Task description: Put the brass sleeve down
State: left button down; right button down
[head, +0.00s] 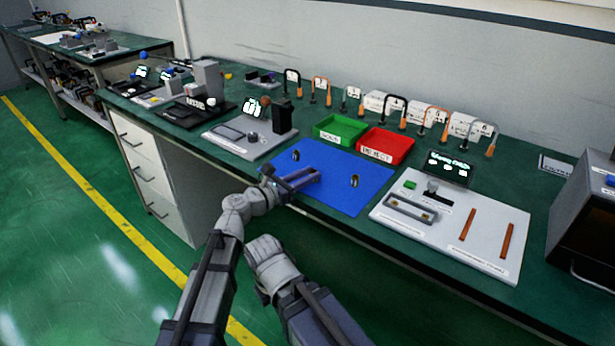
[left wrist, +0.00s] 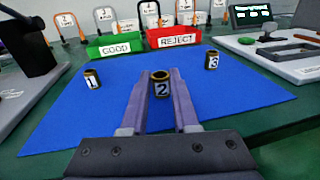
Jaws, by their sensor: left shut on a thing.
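My left gripper (head: 315,173) reaches over the blue mat (head: 330,203) in the head view. In the left wrist view its two fingers (left wrist: 160,88) are shut on a brass sleeve labelled 2 (left wrist: 160,84), which is upright. The sleeve is hidden in the head view, and I cannot tell whether its base touches the mat. A sleeve labelled 1 (left wrist: 92,79) stands to its left and one labelled 3 (left wrist: 211,60) to its right, both upright on the mat and apart from the gripper. My right gripper is not seen.
A green GOOD tray (head: 341,129) and a red REJECT tray (head: 386,146) stand behind the mat. A grey fixture board (head: 450,225) lies to the right, another station (head: 250,132) to the left. The mat is clear between the sleeves.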

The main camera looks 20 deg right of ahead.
pick_arm(q)
jog(key=c, duration=0.7)
grip_release()
